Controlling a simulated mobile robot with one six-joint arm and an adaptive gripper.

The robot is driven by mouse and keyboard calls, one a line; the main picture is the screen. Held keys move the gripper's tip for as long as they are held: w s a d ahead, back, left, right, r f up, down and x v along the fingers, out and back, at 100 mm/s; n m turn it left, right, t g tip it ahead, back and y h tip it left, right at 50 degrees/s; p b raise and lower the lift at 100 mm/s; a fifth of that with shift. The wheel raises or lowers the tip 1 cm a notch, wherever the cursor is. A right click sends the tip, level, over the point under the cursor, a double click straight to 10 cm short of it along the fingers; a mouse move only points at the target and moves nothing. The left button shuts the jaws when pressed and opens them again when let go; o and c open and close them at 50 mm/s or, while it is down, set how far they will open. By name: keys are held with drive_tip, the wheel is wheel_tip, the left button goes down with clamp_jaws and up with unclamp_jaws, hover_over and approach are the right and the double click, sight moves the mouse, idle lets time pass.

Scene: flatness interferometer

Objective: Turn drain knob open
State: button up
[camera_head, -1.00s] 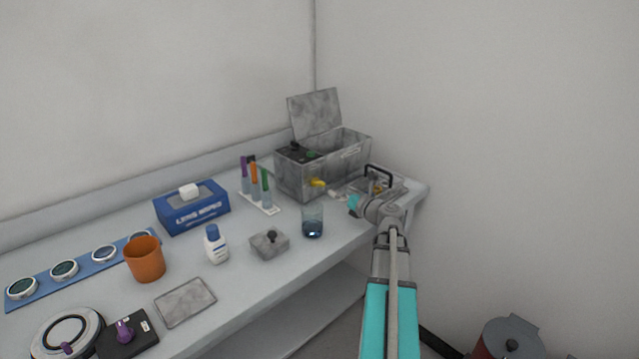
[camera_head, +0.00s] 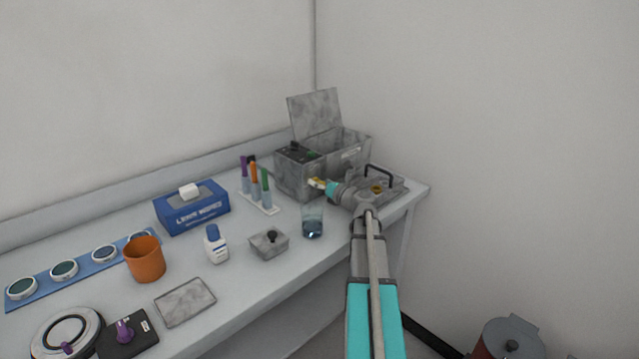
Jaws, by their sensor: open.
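The grey metal box (camera_head: 337,173) with its lid raised stands at the back corner of the bench. The jaws are open. The tip partly covers the knob, and I cannot tell whether they touch or which way the knob is turned.
A glass beaker (camera_head: 312,222) with dark liquid stands just in front of the knob. A tray with a black handle (camera_head: 379,170) lies right of the box, behind my arm. A rack of marker-like tubes (camera_head: 262,208) and a blue wipes box (camera_head: 192,208) stand to the left.

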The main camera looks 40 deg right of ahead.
drive_tip(key=c, duration=1.1)
drive_tip(key=shift+o, duration=0.2)
drive_tip(key=shift+a+n, duration=0.15)
drive_tip(key=shift+n, duration=2.15)
drive_tip(key=o, duration=1.1)
drive_tip(key=shift+c, duration=0.2)
drive_tip(key=shift+s, duration=0.1)
